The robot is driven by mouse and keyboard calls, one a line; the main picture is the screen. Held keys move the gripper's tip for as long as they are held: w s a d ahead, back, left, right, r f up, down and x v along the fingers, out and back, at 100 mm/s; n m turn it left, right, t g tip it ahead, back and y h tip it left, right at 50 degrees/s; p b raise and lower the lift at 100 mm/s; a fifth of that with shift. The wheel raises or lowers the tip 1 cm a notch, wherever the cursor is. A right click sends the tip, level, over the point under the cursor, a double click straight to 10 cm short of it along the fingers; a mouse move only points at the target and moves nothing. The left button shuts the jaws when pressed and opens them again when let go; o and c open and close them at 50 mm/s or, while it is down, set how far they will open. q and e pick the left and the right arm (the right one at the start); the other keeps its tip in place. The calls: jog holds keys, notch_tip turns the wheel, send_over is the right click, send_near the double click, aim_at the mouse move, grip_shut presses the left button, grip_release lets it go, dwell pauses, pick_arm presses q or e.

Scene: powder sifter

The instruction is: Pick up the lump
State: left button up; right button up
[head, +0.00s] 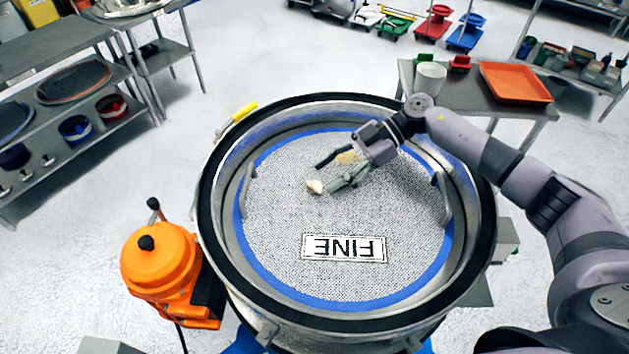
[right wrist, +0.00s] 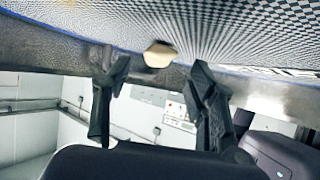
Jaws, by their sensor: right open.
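The lump is a small cream-coloured piece (head: 315,187) on the speckled mesh of the round sifter (head: 290,215). My right gripper (head: 323,178) reaches in from the right, low over the mesh, with its fingers apart. In the head view the lump is just off the tip of the lower finger. In the right wrist view the lump (right wrist: 160,54) shows beyond the gap between the open fingertips (right wrist: 159,72). I cannot tell whether a finger touches it. My left gripper is out of view.
A tan powder patch (head: 347,157) lies by the gripper. The sifter has a raised dark rim (head: 211,165) and inner handles (head: 249,192). A "FINE" label (head: 343,248) lies on the mesh. An orange machine (head: 160,270) stands at left, a table with an orange tray (head: 514,82) behind right.

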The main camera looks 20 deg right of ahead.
aim_at(315, 183)
jog(key=shift+p+x, duration=0.35)
jog(key=shift+x, duration=1.25)
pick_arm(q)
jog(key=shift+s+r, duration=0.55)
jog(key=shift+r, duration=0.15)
pick_arm(e)
jog(key=shift+r, duration=0.1)
jog(key=shift+c, duration=0.3)
jog(key=c, duration=0.9)
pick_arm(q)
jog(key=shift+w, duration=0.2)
